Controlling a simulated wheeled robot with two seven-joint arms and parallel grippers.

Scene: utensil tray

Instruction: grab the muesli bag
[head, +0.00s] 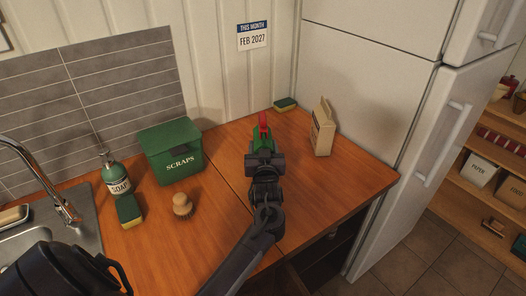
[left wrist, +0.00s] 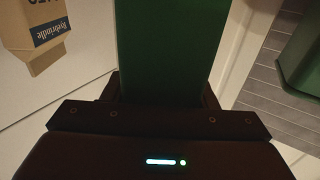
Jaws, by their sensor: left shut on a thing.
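My left gripper (head: 263,160) is above the right part of the wooden counter and shut on a green object (head: 262,137) with a narrow red part at its far end. The left wrist view shows this smooth green object (left wrist: 158,45) running out between the fingers; no lettering on it is visible. A tan bag-like package (head: 322,130) stands upright on the counter, right of the gripper and apart from it. It also shows in the left wrist view (left wrist: 28,28), with a blue label reading "Ryebrindle". I cannot tell which of these is the muesli bag. My right gripper is out of view.
A green scraps bin (head: 170,155), soap bottle (head: 117,178), sponge (head: 129,211) and round brush (head: 183,205) stand left of my arm. Another sponge (head: 286,104) lies at the back. The fridge (head: 385,90) closes off the right side. The counter's front right is clear.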

